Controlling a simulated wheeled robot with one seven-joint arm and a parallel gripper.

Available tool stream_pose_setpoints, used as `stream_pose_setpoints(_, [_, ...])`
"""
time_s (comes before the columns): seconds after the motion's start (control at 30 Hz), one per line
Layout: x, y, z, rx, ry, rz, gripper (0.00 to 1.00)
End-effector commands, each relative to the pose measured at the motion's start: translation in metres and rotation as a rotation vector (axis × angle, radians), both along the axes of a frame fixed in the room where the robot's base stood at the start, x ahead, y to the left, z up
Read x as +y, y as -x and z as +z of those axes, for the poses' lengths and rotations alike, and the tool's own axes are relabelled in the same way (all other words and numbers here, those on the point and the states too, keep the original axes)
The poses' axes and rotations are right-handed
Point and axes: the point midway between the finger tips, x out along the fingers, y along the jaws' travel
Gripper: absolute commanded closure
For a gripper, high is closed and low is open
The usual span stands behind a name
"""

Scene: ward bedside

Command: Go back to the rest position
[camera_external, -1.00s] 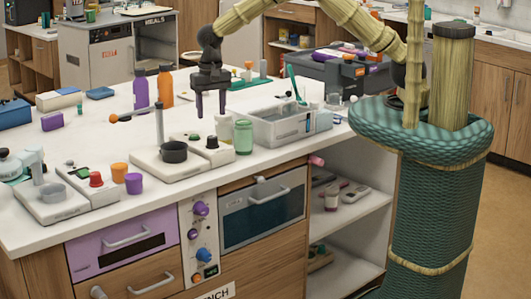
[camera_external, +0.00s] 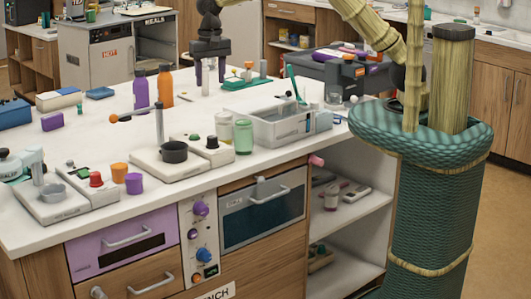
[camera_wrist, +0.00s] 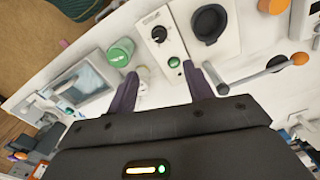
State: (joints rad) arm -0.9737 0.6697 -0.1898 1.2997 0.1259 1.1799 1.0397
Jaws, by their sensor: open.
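My gripper (camera_external: 209,77) is raised above the back part of the white bench (camera_external: 300,165) in the external view. Its two dark fingers point down and stand apart, with nothing between them. In the wrist view my gripper (camera_wrist: 165,88) also shows open and empty, with the bench top below it. My arm reaches in from the right, from the green woven column.
An orange bottle (camera_external: 165,86) and a purple bottle (camera_external: 141,88) stand left of my gripper. A grey bin (camera_external: 290,122), a green jar (camera_external: 243,136) and a black cup on a white unit (camera_external: 174,152) are nearer the front.

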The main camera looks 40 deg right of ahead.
Motion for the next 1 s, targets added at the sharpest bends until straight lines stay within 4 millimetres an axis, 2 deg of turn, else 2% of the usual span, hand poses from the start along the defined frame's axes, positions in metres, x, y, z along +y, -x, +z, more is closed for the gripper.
stream_pose_setpoints(0.17, [-0.005, -0.003, 0.000, 0.000, -0.001, -0.001, 0.48])
stream_pose_setpoints(0.27, [-0.025, -0.013, 0.000, -0.004, -0.008, -0.002, 0.48])
stream_pose_setpoints(0.37, [-0.063, -0.029, 0.000, -0.014, -0.021, 0.004, 0.48])
stream_pose_setpoints(0.5, [-0.137, -0.046, -0.003, -0.038, -0.038, 0.026, 0.48])
stream_pose_setpoints(0.63, [-0.204, -0.048, -0.007, -0.070, -0.049, 0.057, 0.48])
stream_pose_setpoints(0.83, [-0.300, -0.027, -0.016, -0.124, -0.045, 0.112, 0.48])
stream_pose_setpoints(1.0, [-0.369, 0.012, -0.026, -0.173, -0.022, 0.167, 0.48])
